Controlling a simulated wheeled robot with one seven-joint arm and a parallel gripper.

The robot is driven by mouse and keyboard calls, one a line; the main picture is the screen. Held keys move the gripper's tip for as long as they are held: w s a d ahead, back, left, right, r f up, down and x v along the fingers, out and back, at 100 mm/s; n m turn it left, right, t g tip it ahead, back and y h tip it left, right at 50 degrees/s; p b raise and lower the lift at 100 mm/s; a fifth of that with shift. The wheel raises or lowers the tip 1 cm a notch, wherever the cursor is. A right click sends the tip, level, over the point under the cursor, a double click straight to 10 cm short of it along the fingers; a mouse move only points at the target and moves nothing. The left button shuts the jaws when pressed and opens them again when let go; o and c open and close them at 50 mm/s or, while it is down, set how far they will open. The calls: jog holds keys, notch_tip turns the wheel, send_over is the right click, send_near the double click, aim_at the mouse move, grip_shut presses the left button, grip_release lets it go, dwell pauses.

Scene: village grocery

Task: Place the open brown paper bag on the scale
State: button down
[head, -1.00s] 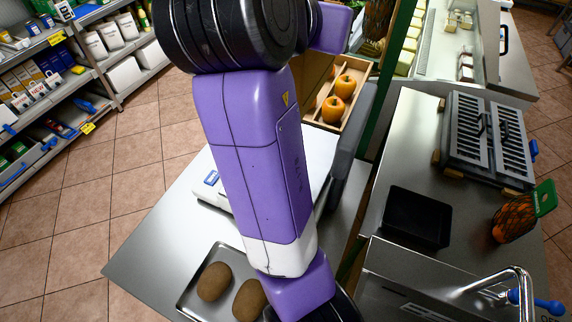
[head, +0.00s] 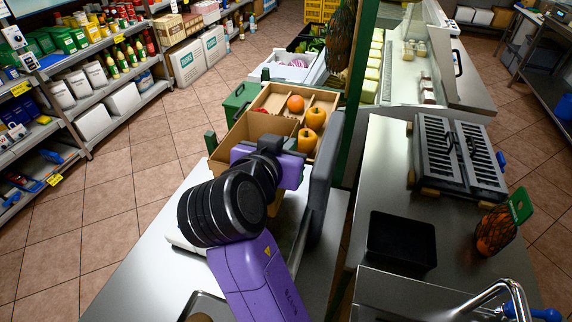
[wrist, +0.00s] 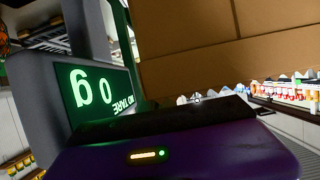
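The brown paper bag (head: 250,127) stands open just beyond my gripper in the head view, its lower part partly hidden by my arm. Its creased brown side (wrist: 230,45) fills the upper wrist view. The scale (head: 182,242) is mostly hidden under my arm; a pale edge shows at left. Its grey display post (head: 322,165) rises right of my gripper, and its lit green display (wrist: 97,88) shows inverted in the wrist view. My gripper (wrist: 185,115) is right at the bag, close beside the post. Its fingertips are not clear, so I cannot tell whether it grips the bag.
A wooden crate (head: 327,100) with orange produce stands behind the bag. A metal tray (head: 192,303) is at the counter's front edge. A black bin (head: 401,241) and a grilled appliance (head: 458,155) stand on the right counter. Tiled floor at left is clear.

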jog(key=shift+f, duration=2.85)
jog(key=shift+f, duration=0.2)
jog(key=c, duration=1.7)
grip_release()
jog(key=shift+r, duration=0.1)
jog(key=shift+r, duration=0.2)
jog(key=b+v, duration=0.1)
jog(key=v, duration=1.1)
jog(key=shift+f, duration=0.15)
